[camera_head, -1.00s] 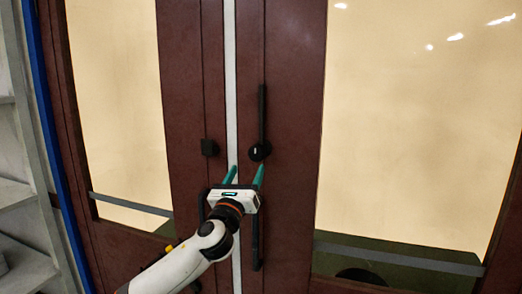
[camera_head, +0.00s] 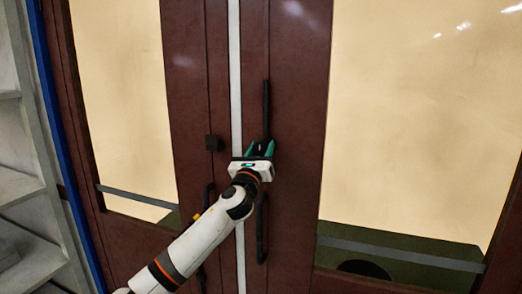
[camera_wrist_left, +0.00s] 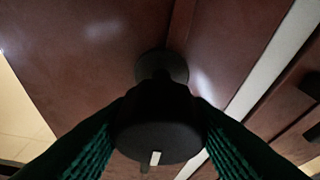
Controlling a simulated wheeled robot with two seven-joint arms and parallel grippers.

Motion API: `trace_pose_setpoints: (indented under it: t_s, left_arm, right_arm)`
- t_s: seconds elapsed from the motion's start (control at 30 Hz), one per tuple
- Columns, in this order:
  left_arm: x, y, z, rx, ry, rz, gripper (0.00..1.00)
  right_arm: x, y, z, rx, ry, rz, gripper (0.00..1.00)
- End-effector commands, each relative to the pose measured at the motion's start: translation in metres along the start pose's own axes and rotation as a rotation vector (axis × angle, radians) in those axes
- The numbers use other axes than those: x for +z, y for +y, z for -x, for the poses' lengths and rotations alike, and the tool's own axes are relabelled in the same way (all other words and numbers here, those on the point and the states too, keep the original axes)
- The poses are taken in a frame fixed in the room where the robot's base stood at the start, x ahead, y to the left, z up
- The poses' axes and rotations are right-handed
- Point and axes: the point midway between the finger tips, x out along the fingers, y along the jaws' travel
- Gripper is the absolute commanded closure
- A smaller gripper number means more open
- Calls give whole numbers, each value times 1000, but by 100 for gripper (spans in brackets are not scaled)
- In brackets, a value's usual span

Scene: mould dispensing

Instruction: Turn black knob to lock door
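The black knob (camera_wrist_left: 160,135) is a round cap with a short white mark near its lower edge, which looks upright in the left wrist view. It stands out on a stem from a round base (camera_wrist_left: 163,65) on the dark red door. My left gripper (camera_head: 261,148) is at the knob, with one green finger on each side of it. I see no clear gap between fingers and knob, but whether they press on it cannot be told. In the head view the gripper hides the knob. My right gripper is not in view.
A black vertical bar (camera_head: 266,110) runs above the knob, and black pull handles (camera_head: 261,230) hang below. A small black block (camera_head: 213,143) sits on the left door leaf, past the white strip (camera_head: 235,90). Grey shelves (camera_head: 25,190) stand at the far left.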

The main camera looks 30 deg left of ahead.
Motion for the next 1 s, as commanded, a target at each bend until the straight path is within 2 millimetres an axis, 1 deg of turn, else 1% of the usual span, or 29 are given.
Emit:
trace_pose_setpoints:
  t_s: [0.03,0.2,0.23,0.27,0.47,0.67,1.0]
  left_arm:
    - [0,0,0,0,0,0,65]
    - [0,0,0,0,0,0,93]
    - [0,0,0,0,0,0,98]
    - [0,0,0,-1,0,0,100]
    - [0,0,0,-7,0,14,100]
    - [0,0,0,-34,3,83,100]
    - [0,1,0,-139,11,342,100]
  right_arm:
    - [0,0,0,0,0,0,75]
    - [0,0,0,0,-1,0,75]
    - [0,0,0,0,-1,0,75]
    - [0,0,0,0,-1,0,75]
    - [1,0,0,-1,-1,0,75]
    - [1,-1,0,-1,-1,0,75]
    - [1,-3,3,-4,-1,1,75]
